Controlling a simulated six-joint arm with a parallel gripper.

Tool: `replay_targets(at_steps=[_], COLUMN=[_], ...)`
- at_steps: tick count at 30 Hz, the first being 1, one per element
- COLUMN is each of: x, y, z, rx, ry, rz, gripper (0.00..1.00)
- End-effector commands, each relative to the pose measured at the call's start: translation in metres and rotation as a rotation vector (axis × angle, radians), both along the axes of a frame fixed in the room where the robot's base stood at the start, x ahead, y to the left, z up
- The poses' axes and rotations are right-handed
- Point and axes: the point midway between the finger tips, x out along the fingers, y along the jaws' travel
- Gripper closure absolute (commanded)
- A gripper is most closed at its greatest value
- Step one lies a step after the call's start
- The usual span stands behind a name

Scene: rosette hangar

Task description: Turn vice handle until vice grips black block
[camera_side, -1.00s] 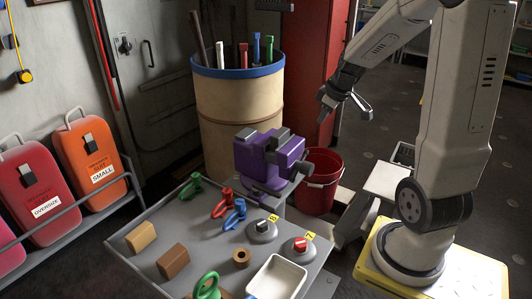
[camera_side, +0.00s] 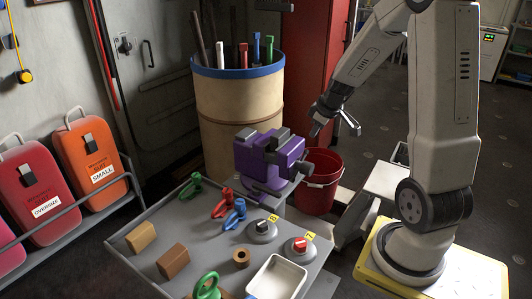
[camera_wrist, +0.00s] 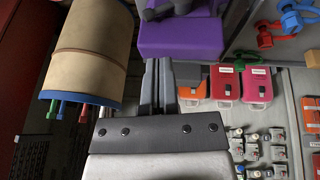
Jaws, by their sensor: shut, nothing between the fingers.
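The purple vice (camera_side: 262,158) stands at the back edge of the grey table in the side view, with dark grey pieces on top. I cannot tell the black block apart from these dark parts. A small greyish part at the vice's right end (camera_side: 302,167) may be the handle. In the wrist view the purple vice (camera_wrist: 180,38) is at the top, with a dark part above it. My gripper (camera_side: 335,130) is empty, above and right of the vice, apart from it. In the wrist view its shut fingers (camera_wrist: 158,65) point up towards the vice.
A tan barrel (camera_side: 240,115) with coloured rods stands behind the vice, and a red bucket (camera_side: 322,180) stands right of it. The table holds clamps, blocks, two knobs (camera_side: 300,246) and a white tray (camera_side: 277,277). Suitcases (camera_side: 97,158) stand at left.

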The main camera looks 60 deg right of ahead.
Motion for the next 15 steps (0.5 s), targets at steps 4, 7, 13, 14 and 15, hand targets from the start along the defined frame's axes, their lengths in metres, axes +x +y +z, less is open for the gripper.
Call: replay_targets(at_steps=[4, 7, 13, 14, 15], x=[0.006, 0.01, 0.016, 0.016, 0.017], y=[-0.001, -0.002, -0.007, -0.008, -0.01], z=[-0.016, -0.026, -0.045, -0.048, -0.051], rx=[0.001, 0.001, 0.001, 0.0, 0.0], ry=[0.002, 0.001, 0.002, 0.002, 0.002], rz=[0.0, 0.002, 0.0, -0.001, -0.001], gripper=[1.0, 1.0, 1.0, 1.0, 1.0])
